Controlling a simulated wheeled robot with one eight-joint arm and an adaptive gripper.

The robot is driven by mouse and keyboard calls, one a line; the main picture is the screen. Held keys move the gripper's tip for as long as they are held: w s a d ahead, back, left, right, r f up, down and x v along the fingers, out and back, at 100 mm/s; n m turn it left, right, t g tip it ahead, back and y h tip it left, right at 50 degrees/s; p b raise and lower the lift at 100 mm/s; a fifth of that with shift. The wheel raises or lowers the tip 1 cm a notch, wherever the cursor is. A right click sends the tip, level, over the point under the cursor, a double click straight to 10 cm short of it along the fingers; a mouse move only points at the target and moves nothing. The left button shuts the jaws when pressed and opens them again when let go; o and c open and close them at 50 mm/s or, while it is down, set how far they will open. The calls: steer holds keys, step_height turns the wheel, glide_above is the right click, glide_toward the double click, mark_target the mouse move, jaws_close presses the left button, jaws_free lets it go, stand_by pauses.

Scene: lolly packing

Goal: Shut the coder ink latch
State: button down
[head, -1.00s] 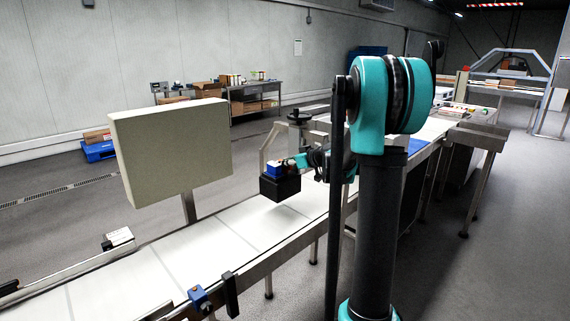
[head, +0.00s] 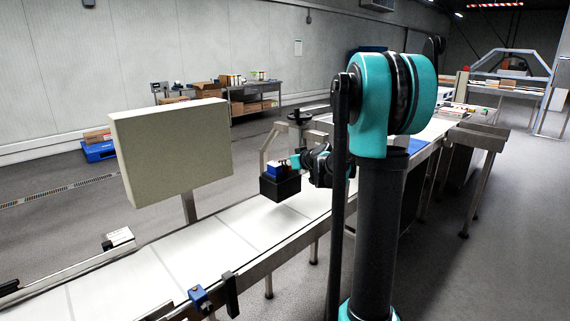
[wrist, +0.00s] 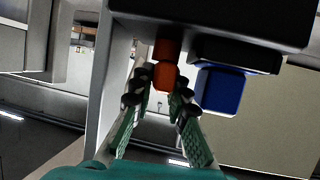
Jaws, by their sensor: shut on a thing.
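The coder (head: 280,189) is a black box on a bracket above the conveyor in the head view. A blue block (head: 276,169) sits on it and also shows in the wrist view (wrist: 220,90). In the wrist view an orange-red latch (wrist: 164,76) stands out beside the blue block, below the dark coder body (wrist: 215,22). My gripper (wrist: 160,90) has its two fingers on either side of the latch, shut on it. In the head view my gripper (head: 297,162) is small at the coder's right side, and the latch cannot be made out.
The white conveyor (head: 200,250) runs below the coder. A large pale panel (head: 172,150) on a post stands left of it. A grey bracket (head: 266,143) rises behind the coder. A blue sensor block (head: 199,299) sits on the near rail. Workbenches (head: 250,93) stand far back.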

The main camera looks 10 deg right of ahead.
steer(key=shift+m+t+h, duration=0.3)
steer(key=shift+m+h, duration=0.2)
steer(key=c, duration=1.8)
jaws_free()
steer(key=shift+o, duration=0.2)
steer(key=shift+s, duration=0.1)
steer(key=v, duration=1.2)
